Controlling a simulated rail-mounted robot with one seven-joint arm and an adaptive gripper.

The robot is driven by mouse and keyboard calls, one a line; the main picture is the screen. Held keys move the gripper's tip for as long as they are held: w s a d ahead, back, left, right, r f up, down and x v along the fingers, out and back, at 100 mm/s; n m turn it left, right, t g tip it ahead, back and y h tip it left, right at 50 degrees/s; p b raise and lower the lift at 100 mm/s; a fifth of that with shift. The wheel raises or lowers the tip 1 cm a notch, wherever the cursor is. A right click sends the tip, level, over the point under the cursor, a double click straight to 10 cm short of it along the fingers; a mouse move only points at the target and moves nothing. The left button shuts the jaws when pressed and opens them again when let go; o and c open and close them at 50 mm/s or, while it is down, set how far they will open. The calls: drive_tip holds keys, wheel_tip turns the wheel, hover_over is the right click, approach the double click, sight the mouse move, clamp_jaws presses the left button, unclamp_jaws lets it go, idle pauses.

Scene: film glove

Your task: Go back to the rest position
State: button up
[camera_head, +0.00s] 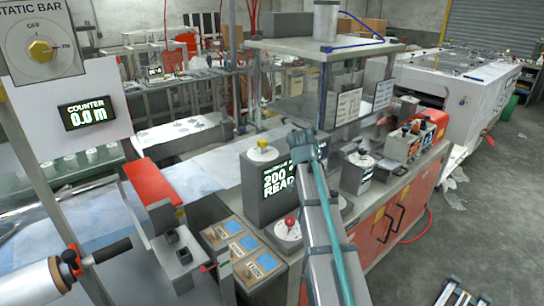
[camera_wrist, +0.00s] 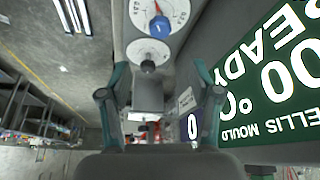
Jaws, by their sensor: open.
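My gripper (camera_head: 304,142) is at the end of my arm, which reaches up from the bottom middle in the head view. It is in front of the machine bench, just right of a grey control box with a green display (camera_head: 279,178). In the wrist view my gripper (camera_wrist: 160,92) has its two teal fingers wide apart, with nothing between them touching either finger. The green display (camera_wrist: 275,75) fills the right side there and reads "READY" upside down. A dial with a blue knob (camera_wrist: 159,25) is at the top.
Red cabinet doors (camera_head: 392,218) face the open concrete floor (camera_head: 440,240). A roll (camera_head: 35,285) is at the lower left.

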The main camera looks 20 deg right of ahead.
drive_tip(key=s+d+f+m+t+h+b, duration=0.15)
drive_tip(key=d+f+b, duration=0.35)
drive_tip(key=d, duration=0.8)
drive_tip(key=s+d+f+m+h+b, duration=0.1)
drive_tip(key=d+f+m+h+b, duration=0.25)
drive_tip(key=d, duration=0.85)
drive_tip(key=s+d+f+n+b, duration=0.2)
drive_tip(key=d+f+b, duration=0.1)
drive_tip(key=d+f, duration=0.25)
drive_tip(key=a+f+p, duration=0.1)
drive_tip(key=a+f, duration=0.2)
drive_tip(key=f, duration=0.6)
drive_tip(key=s+a+f+n+g+y+p, duration=0.25)
drive_tip(key=s+a+f, duration=0.35)
drive_tip(key=a+f, duration=0.65)
drive_tip(key=s+a+f+n+g+y+p, duration=0.1)
drive_tip(key=s+a+f+n+y+p, duration=0.25)
drive_tip(key=s+a+f, duration=0.6)
drive_tip(key=s+a+f+n+g+y+p, duration=0.1)
drive_tip(key=s+a+f+n+g+p, duration=0.1)
drive_tip(key=s+a, duration=0.9)
drive_tip(key=s+a+f+n+g+y+p, duration=0.1)
drive_tip(key=s+a+f+n+g, duration=0.4)
drive_tip(key=s+a, duration=0.7)
drive_tip(key=s+f+p, duration=0.1)
drive_tip(key=s, duration=0.5)
drive_tip(key=shift+s+g+y+p, duration=0.25)
drive_tip(key=shift+g+y+p, duration=0.05)
drive_tip(key=shift+g, duration=0.1)
